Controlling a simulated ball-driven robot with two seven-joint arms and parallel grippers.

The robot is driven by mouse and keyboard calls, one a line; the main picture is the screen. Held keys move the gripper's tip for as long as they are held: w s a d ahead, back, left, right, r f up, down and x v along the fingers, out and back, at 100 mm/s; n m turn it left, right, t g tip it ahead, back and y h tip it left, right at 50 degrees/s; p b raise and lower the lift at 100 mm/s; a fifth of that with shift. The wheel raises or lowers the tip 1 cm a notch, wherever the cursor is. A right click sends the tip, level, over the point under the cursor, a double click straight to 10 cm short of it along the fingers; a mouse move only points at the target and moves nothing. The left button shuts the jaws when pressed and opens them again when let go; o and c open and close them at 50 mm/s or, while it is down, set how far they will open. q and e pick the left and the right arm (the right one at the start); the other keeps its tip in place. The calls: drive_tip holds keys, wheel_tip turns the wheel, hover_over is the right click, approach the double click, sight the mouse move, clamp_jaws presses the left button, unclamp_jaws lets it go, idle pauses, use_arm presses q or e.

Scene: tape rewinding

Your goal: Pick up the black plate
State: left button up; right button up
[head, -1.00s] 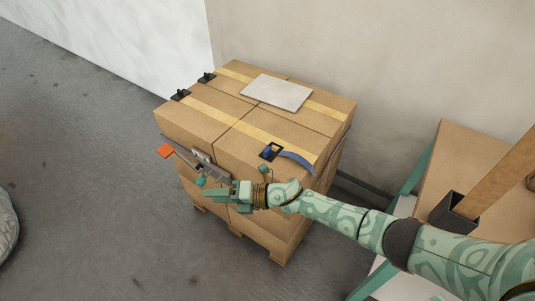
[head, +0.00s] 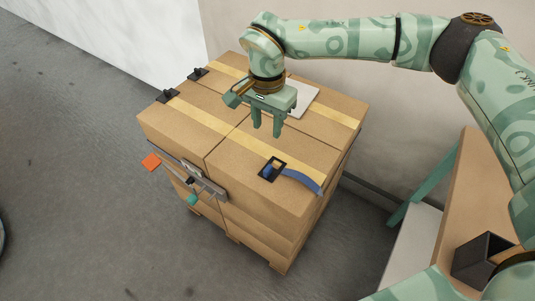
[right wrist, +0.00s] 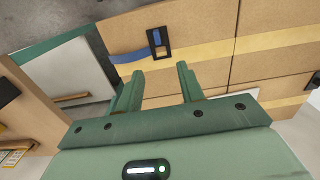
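The black plate (head: 268,172), a small dark rectangular frame with blue webbing through it, lies on top of the carton stack near its front right edge. In the right wrist view the black plate (right wrist: 152,40) shows beyond the fingertips. A blue strap (head: 302,181) runs from it toward the right edge. My right gripper (head: 266,131) is above the cartons, fingers pointing down, behind and apart from the plate. Its fingers are open and empty, also in the right wrist view (right wrist: 160,76). My left gripper is not in view.
A pale flat board (head: 304,101) lies on the cartons (head: 300,205), partly hidden by my right gripper. Two black clips (head: 168,96) sit at the left edge. A grey bracket with an orange tag (head: 151,162) hangs on the front. A dark open box (head: 482,255) stands on the bench at right.

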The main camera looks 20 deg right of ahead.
wheel_tip(320, 180, down, 6)
drive_tip(key=s+b, duration=0.1)
drive_tip(key=b, duration=0.2)
hover_over(270, 166)
drive_tip(key=f, duration=0.4)
drive_tip(key=shift+s+a+f, duration=0.1)
drive_tip(key=shift+a+f, duration=0.05)
drive_tip(key=shift+a, duration=0.1)
drive_tip(key=shift+f, duration=0.35)
drive_tip(key=f, duration=0.1)
drive_tip(key=f+b, duration=0.1)
drive_tip(key=f, duration=0.1)
drive_tip(key=f+b, duration=0.1)
drive_tip(key=f, duration=0.1)
drive_tip(key=shift+d, duration=0.25)
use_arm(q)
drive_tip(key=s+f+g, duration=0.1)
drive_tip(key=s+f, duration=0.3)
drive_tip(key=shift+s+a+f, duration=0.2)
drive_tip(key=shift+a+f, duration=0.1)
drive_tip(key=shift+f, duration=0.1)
use_arm(e)
drive_tip(key=shift+r, duration=0.15)
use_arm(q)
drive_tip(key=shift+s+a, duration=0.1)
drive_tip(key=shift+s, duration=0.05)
use_arm(e)
clamp_jaws()
